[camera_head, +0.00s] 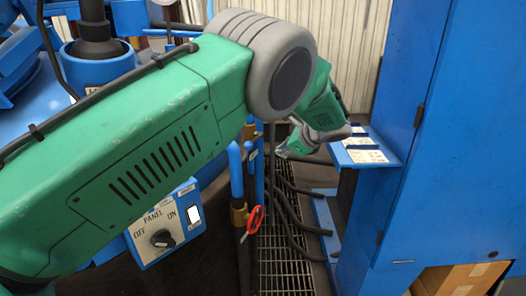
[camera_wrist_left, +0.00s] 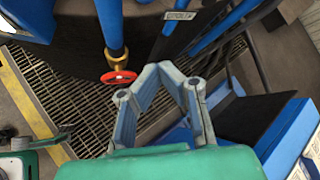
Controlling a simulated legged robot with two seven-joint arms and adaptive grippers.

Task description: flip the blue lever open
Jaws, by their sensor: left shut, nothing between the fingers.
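I cannot make out a blue lever for certain in either view. My green left arm crosses the head view, and its gripper (camera_head: 284,154) hangs small and partly hidden beyond the grey elbow joint. In the left wrist view the gripper (camera_wrist_left: 158,69) is shut and empty, its fingertips together above the floor grating. A red valve wheel (camera_head: 256,219) on a brass-fitted blue pipe stands nearer to me than the gripper. The wheel also shows in the left wrist view (camera_wrist_left: 119,77), just left of the fingers and apparently apart from them. My right gripper is out of view.
A tall blue cabinet (camera_head: 428,120) fills the right, with a labelled blue shelf (camera_head: 364,148) jutting out from it. A panel with an OFF/ON knob (camera_head: 163,239) sits below my arm. Dark hoses (camera_head: 290,205) lie over the grating (camera_head: 280,268).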

